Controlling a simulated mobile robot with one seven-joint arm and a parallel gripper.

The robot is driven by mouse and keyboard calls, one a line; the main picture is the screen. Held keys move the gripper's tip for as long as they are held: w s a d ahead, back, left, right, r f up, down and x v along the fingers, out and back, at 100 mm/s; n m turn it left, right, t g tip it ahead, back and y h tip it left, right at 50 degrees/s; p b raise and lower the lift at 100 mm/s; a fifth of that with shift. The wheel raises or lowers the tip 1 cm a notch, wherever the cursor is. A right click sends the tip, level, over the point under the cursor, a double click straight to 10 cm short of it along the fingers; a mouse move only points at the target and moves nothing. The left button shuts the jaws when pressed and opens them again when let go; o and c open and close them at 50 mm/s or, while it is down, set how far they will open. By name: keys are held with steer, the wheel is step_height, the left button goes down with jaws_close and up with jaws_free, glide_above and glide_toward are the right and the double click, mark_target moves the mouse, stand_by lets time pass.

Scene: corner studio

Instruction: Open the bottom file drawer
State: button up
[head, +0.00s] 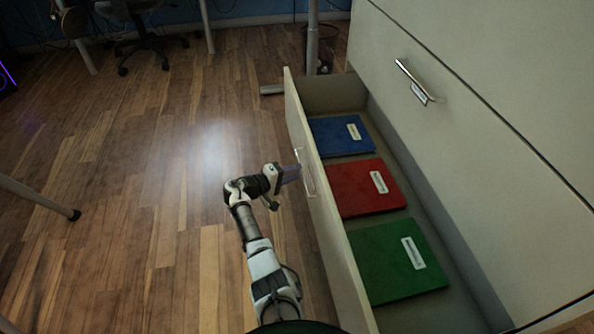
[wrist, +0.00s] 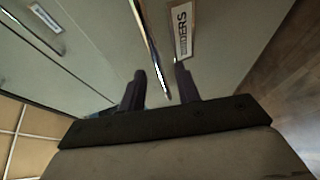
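The bottom file drawer (head: 325,225) stands pulled out from the cabinet, and its inside is visible in the head view. Its thin metal handle (head: 304,172) is on the outer left face. My gripper (head: 292,173) is beside that handle. In the wrist view, my gripper (wrist: 160,80) has its two dark fingers apart, with the handle bar (wrist: 150,45) passing between them. Gaps show between the bar and the fingers, so they do not look clamped on it. A label (wrist: 183,30) is on the drawer front beside the handle.
A blue folder (head: 335,138), a red folder (head: 360,190) and a green folder (head: 390,265) lie in the drawer. The drawer above, with its own handle (head: 415,82), is shut. Wooden floor (head: 130,190) is clear to the left. A chair (head: 140,40) and table legs stand farther back.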

steer(key=p+v, duration=0.2)
steer(key=v, duration=1)
steer(key=shift+p, duration=0.35)
steer(key=shift+f, duration=0.1)
